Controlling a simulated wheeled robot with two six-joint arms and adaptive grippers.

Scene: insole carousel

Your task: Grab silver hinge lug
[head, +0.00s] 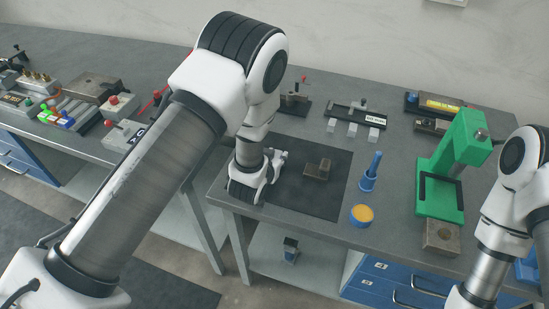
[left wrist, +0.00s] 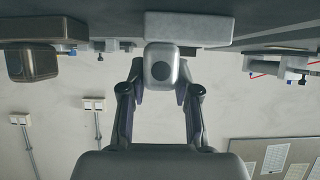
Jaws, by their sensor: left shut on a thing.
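The silver hinge lug (left wrist: 162,68), a rounded light-grey piece with a dark round hole, sits between the two fingers of my left gripper (left wrist: 160,90) in the left wrist view. The fingers are shut on it, one at each side. A flat grey block (left wrist: 205,29) shows right behind the lug; I cannot tell whether they are joined. In the head view my left gripper (head: 268,172) is low over the left part of the dark mat (head: 320,208), and the lug is mostly hidden there. My right arm shows at the right edge, but its gripper is out of view.
A brown metal block (head: 317,169) lies on the mat right of my left gripper. A blue peg stand (head: 370,174), a round orange-topped blue pot (head: 362,214) and a green press (head: 450,165) stand farther right. A small rack (head: 356,122) is behind. The mat's front is clear.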

